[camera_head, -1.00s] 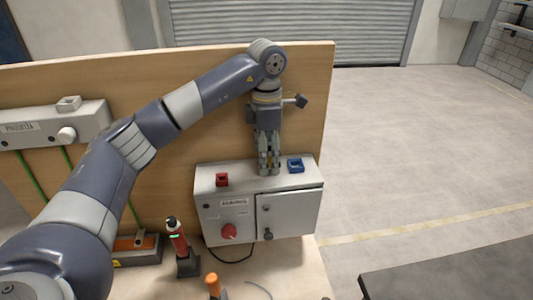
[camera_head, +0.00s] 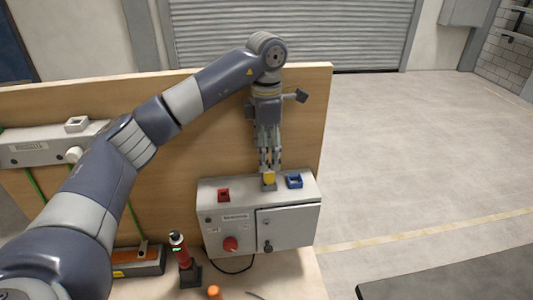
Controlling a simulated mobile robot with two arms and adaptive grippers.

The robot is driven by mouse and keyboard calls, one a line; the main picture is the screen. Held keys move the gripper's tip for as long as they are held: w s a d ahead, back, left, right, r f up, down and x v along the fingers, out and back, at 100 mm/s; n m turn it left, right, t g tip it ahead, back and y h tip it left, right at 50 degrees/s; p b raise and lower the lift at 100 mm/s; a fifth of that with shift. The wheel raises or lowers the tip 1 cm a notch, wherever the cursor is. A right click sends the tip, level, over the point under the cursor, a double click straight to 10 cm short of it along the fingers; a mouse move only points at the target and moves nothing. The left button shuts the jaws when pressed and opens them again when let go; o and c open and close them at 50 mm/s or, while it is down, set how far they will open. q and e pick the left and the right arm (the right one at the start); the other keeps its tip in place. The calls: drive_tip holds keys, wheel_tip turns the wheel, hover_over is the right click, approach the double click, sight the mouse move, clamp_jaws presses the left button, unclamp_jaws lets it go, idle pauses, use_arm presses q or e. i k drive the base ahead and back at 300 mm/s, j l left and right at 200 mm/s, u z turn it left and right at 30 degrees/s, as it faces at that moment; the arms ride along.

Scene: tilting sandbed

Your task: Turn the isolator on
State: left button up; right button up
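A grey control box (camera_head: 286,238) stands on the bench against the wooden board. Its front has a red rotary knob (camera_head: 230,244) at the left, a small label above the knob, and a door with a dark latch (camera_head: 267,246) at the right. The label is too small to read surely, and I cannot tell the knob's setting. A yellow piece (camera_head: 269,177) sits in a holder on the box top. My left gripper (camera_head: 270,168) points down just above the yellow piece, fingers apart and empty. My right gripper is not in view.
On the box top, a red holder (camera_head: 223,195) is left of the yellow piece and a blue holder (camera_head: 294,181) right. A red and black tool (camera_head: 180,250) stands left of the box, an orange handle (camera_head: 214,292) in front. A grey unit (camera_head: 40,147) is on the board.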

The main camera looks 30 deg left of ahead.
sight(230, 244)
drive_tip(key=k+l, duration=0.5)
drive_tip(key=k, duration=0.15)
drive_tip(key=k+l, duration=0.5)
drive_tip(key=k, duration=0.2)
